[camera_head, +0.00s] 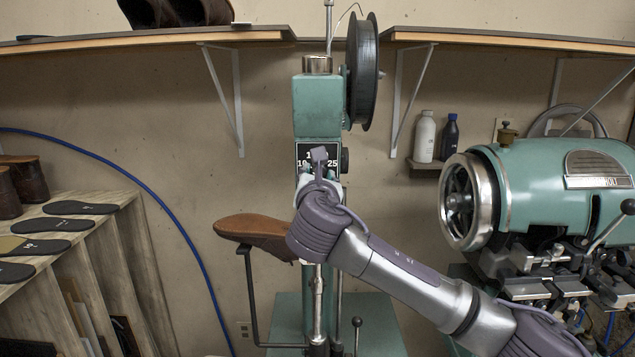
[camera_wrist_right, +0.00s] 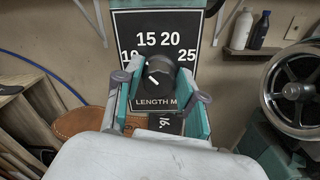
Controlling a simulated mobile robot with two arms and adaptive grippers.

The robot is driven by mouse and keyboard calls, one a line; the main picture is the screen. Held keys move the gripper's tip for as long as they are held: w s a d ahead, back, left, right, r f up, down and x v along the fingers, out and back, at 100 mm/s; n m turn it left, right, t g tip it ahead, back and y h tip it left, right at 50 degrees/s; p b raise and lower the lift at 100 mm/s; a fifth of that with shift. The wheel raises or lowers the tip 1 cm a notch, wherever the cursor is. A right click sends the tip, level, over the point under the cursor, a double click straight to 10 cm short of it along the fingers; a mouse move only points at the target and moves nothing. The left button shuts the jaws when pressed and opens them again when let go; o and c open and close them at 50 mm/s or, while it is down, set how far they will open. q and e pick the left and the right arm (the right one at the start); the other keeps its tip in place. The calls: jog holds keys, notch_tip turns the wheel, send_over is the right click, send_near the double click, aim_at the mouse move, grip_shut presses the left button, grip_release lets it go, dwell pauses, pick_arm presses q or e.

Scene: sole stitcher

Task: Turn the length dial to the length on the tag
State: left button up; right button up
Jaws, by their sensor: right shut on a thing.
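The black length dial (camera_wrist_right: 159,78) sits on a black plate (camera_wrist_right: 185,22) marked 10, 15, 20, 25 and "LENGTH M". A white mark shows on the left part of the dial's face; the exact value it points to is hard to tell. My right gripper (camera_wrist_right: 162,88) has its fingers on both sides of the dial and is shut on it. In the head view the gripper and wrist cover most of the dial plate (camera_head: 301,152) on the teal stitcher (camera_head: 317,105). My left gripper is out of view.
A brown shoe (camera_head: 250,228) rests on the stitcher's left side. A teal machine (camera_head: 545,180) with a handwheel stands at the right. A rack with soles (camera_head: 45,246) is at the left. Shelves (camera_head: 150,38) and a black spool (camera_head: 362,70) are above.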

jog(key=m+b, duration=0.2)
jog(key=m, duration=0.4)
jog(key=m+b, duration=0.2)
jog(key=m, duration=0.4)
jog(key=shift+d+f+b, duration=0.1)
jog(key=shift+f+b, duration=0.1)
jog(key=shift+b, duration=0.2)
dwell(0.3)
jog(key=o, duration=1.1)
jog(key=shift+s, duration=0.1)
jog(key=s, duration=1.2)
